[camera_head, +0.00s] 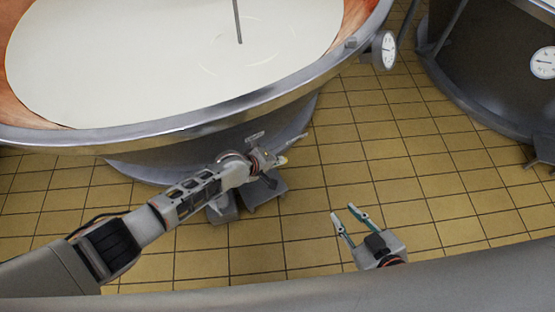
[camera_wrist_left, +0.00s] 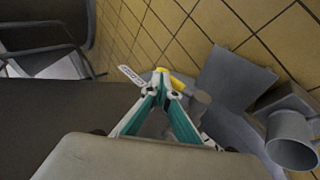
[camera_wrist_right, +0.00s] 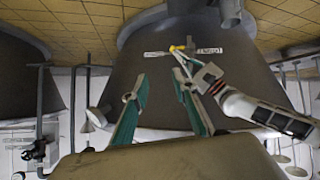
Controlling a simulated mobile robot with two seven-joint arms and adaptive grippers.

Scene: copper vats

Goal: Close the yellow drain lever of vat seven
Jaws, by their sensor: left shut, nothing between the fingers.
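The yellow drain lever (camera_wrist_left: 182,82) shows at the tips of my left gripper (camera_wrist_left: 161,90) in the left wrist view, partly hidden by the fingers. My left gripper is shut and empty, close against the lever; I cannot tell if they touch. In the head view a bit of the lever (camera_head: 284,160) shows beside the left gripper (camera_head: 274,161), below the vat (camera_head: 230,118). The right wrist view shows the lever (camera_wrist_right: 180,48) low on the vat's side between two pale labels, unreadable here. My right gripper (camera_head: 350,211) is open and empty above the floor, away from the lever.
A grey outlet pipe (camera_wrist_left: 290,140) is close to the lever. White liquid (camera_head: 160,50) fills the vat, which has a dial gauge (camera_head: 384,50) at its rim. Another vat (camera_head: 485,70) stands at right. The tiled floor (camera_head: 400,150) between them is clear.

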